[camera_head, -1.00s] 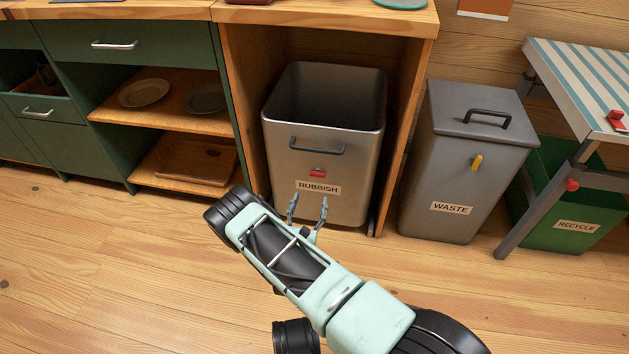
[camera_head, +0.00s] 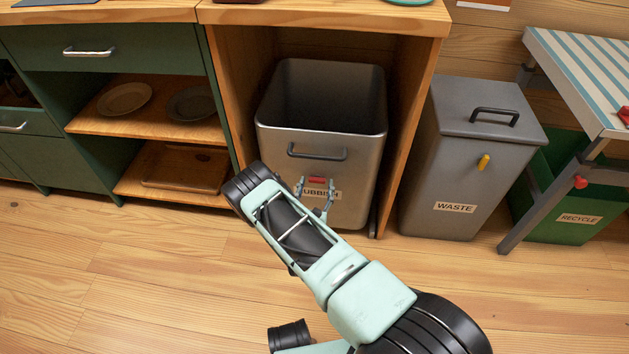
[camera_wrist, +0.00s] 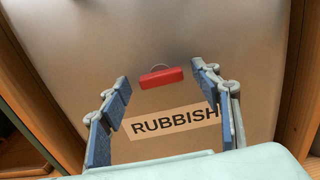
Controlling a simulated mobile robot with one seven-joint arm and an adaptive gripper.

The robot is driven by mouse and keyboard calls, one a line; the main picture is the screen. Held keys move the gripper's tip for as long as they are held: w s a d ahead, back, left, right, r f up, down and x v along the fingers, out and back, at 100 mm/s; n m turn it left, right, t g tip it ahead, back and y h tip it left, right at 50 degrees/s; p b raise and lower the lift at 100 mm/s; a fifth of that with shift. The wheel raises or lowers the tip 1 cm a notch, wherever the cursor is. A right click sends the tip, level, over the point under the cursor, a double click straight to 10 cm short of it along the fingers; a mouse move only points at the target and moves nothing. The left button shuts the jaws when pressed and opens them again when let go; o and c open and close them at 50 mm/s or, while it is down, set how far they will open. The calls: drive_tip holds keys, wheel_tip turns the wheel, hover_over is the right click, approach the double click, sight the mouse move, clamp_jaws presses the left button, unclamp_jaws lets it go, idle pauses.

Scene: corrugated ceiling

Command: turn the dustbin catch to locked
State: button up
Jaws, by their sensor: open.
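The silver dustbin (camera_head: 355,143) labelled RUBBISH stands in the wooden bay, open at the top. Its catch is a short red bar (camera_head: 317,179) on the front, below the grey handle and above the label. In the wrist view the red catch (camera_wrist: 161,77) lies roughly level across a round mount. My gripper (camera_head: 315,187) is in front of the bin. Its fingers are open, one on each side of the catch in the wrist view, with clear gaps. They partly cover the label. I cannot tell how far the fingertips are from the bin face.
The wooden bay's right side panel (camera_head: 408,125) stands close beside the bin. A grey WASTE bin (camera_head: 455,180) with a yellow catch (camera_head: 483,162) and a green RECYCLE bin (camera_head: 572,208) stand to the right. A green cabinet (camera_head: 135,52) is left. Floor (camera_head: 120,265) is clear in front.

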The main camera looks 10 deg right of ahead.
drive_tip(key=shift+w, duration=0.15)
drive_tip(key=c, duration=1.2)
drive_tip(key=shift+o, duration=0.2)
